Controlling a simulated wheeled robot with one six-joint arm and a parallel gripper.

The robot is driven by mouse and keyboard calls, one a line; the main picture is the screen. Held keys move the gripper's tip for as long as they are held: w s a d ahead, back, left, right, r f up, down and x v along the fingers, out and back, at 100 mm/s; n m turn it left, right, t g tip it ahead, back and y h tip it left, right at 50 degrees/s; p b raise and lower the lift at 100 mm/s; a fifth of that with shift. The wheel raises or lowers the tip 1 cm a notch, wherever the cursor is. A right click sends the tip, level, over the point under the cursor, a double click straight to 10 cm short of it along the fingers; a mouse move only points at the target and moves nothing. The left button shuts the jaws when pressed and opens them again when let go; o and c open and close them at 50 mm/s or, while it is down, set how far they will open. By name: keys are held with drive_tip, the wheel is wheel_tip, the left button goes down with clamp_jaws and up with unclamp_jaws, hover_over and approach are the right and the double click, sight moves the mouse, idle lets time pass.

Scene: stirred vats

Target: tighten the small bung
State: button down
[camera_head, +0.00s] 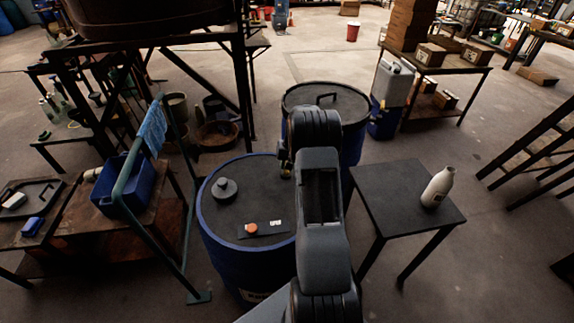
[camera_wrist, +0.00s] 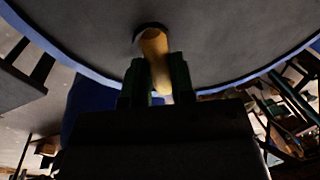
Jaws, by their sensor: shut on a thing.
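The blue drum (camera_head: 210,226) with a dark lid stands in front of me, partly covered by my arm in the head view. In the wrist view, a tan, peg-like piece, which I take for the small bung (camera_wrist: 154,46), stands at a dark round opening in the lid (camera_wrist: 225,40). My gripper (camera_wrist: 157,82) is shut on it, one finger on each side. How deep it sits I cannot tell. In the head view my arm hides most of the gripper and bung. A larger grey round bung (camera_head: 225,188) sits on the lid at left.
An orange disc (camera_head: 251,228) and a small white label lie on a dark patch of the lid. A second drum (camera_head: 345,100) stands behind. A dark table (camera_head: 395,195) with a white bottle (camera_head: 438,187) is at right. A green rail (camera_head: 128,180) stands close at left.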

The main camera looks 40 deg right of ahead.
sight(287, 171)
drive_tip(key=m+b, duration=0.1)
drive_tip(key=m, duration=0.3)
drive_tip(key=shift+t, duration=0.3)
drive_tip(key=m+h, duration=0.1)
drive_tip(key=m, duration=0.3)
drive_tip(key=shift+s+a+m+b, duration=0.1)
drive_tip(key=shift+m+b, duration=0.25)
drive_tip(key=shift+m, duration=0.05)
drive_tip(key=m+h, duration=0.1)
drive_tip(key=m, duration=0.3)
drive_tip(key=shift+m+h, duration=0.3)
drive_tip(key=shift+m, duration=1.9)
drive_tip(key=c, duration=1)
unclamp_jaws()
drive_tip(key=shift+a, duration=0.1)
drive_tip(key=shift+o, duration=0.2)
wheel_tip(287, 171, up, 14)
drive_tip(key=s+a+b, duration=0.1)
drive_tip(key=s, duration=0.1)
drive_tip(key=shift+s+f, duration=0.2)
drive_tip(key=shift+a, duration=0.1)
